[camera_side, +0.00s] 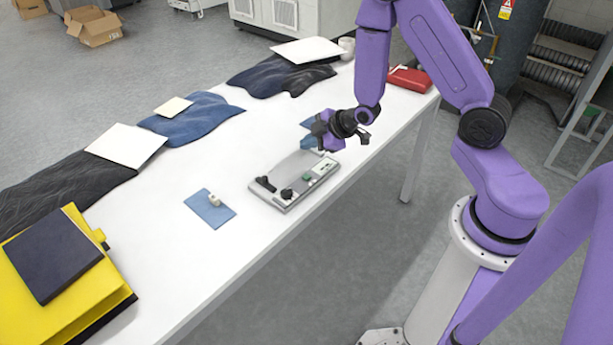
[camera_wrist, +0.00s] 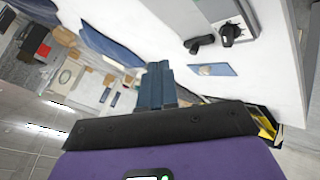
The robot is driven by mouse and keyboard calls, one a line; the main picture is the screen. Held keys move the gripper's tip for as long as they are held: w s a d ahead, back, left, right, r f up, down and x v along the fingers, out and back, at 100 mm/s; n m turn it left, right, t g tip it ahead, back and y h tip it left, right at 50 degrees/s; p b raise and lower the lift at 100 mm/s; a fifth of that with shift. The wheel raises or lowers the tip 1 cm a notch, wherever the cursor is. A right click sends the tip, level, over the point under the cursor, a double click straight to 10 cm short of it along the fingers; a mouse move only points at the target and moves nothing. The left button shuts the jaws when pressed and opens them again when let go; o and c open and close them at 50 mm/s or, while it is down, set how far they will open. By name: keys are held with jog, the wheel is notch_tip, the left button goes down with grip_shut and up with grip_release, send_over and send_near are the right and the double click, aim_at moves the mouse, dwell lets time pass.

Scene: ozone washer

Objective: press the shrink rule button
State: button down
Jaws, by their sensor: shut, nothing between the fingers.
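A grey control panel (camera_side: 281,205) lies on the white table. It carries a black lever-like knob (camera_side: 265,184), a round black knob (camera_side: 287,194), a small green button (camera_side: 306,177) and a greenish patch near its far right end. I cannot tell which part is the shrink rule button. In the wrist view, the panel (camera_wrist: 212,10) is partly visible at the upper right with two black knobs; its green parts are out of view. My gripper (camera_side: 309,145) is above the panel's far end, shut and empty. Its blue fingers (camera_wrist: 158,85) are together in the wrist view.
A blue cloth (camera_side: 209,213) with a small white piece lies left of the panel. Dark and blue fabrics (camera_side: 195,120) with pale sheets line the table's far side. A yellow binder (camera_side: 85,285) is at the near left, a red pouch (camera_side: 409,79) at the far right.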

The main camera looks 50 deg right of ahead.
aim_at(309, 178)
jog(key=shift+f, duration=4.15)
jog(key=shift+f, duration=0.4)
jog(key=shift+f, duration=0.45)
jog(key=shift+r, duration=0.85)
jog(key=shift+r, duration=2.5)
